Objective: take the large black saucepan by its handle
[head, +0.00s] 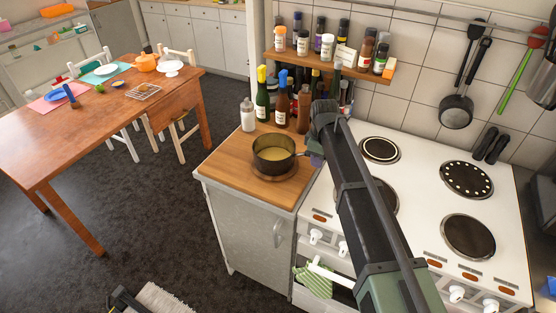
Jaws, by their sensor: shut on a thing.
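The large black saucepan (268,166) is at the wooden worktop left of the cooker, with something pale yellow inside. It is upright, over a round brown mat or board (288,175); I cannot tell whether it touches it. Its short visible handle points right, toward my arm. My gripper (311,155) is at the handle, shut on it, at the right side of the pan. My arm hides most of the gripper and the far end of the handle.
Bottles (262,100) stand close behind the pan, under a spice shelf (330,67). The white cooker (425,205) with several hotplates is to the right. A small frying pan (456,111) hangs on the wall. A wooden table (90,125) stands at left.

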